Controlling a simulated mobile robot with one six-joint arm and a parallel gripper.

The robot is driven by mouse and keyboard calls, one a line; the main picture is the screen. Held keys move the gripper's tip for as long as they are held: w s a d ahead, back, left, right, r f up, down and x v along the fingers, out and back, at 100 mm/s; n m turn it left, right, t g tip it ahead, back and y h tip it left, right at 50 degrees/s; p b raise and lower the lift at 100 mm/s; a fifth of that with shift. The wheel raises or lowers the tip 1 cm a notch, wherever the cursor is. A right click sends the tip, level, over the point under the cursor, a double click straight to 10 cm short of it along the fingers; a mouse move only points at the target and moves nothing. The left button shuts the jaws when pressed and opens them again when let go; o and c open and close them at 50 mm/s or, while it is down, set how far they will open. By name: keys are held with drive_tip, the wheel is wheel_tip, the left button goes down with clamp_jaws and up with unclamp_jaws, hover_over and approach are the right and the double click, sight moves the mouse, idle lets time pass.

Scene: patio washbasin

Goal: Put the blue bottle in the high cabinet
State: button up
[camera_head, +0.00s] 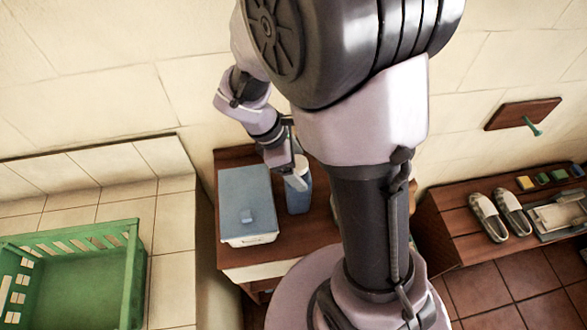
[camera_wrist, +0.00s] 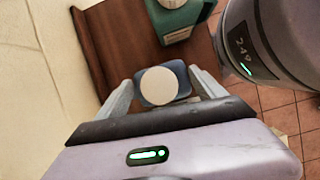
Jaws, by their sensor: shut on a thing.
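The blue bottle (camera_head: 299,196) with a white cap is at the brown wooden surface (camera_head: 322,232), right of a lidded box. My gripper (camera_head: 296,180) is shut on the bottle from above, near its top. In the wrist view the bottle's white cap (camera_wrist: 160,86) sits between the two fingers of my gripper (camera_wrist: 165,90), with a little blue body showing around it. The bottle looks upright; I cannot tell whether its base touches the wood. No high cabinet is recognisable in either view.
A blue-lidded box (camera_head: 246,200) stands close left of the bottle. A teal container (camera_wrist: 180,18) stands beyond the bottle in the wrist view. A green crate (camera_head: 75,275) is at left. Slippers (camera_head: 500,213) lie on a wooden bench at right. My arm hides the middle.

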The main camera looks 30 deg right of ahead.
drive_tip(key=shift+w+f, duration=0.3)
drive_tip(key=shift+s+f, duration=0.1)
drive_tip(key=shift+s, duration=0.1)
drive_tip(key=o, duration=2.1)
drive_tip(key=shift+c, duration=0.2)
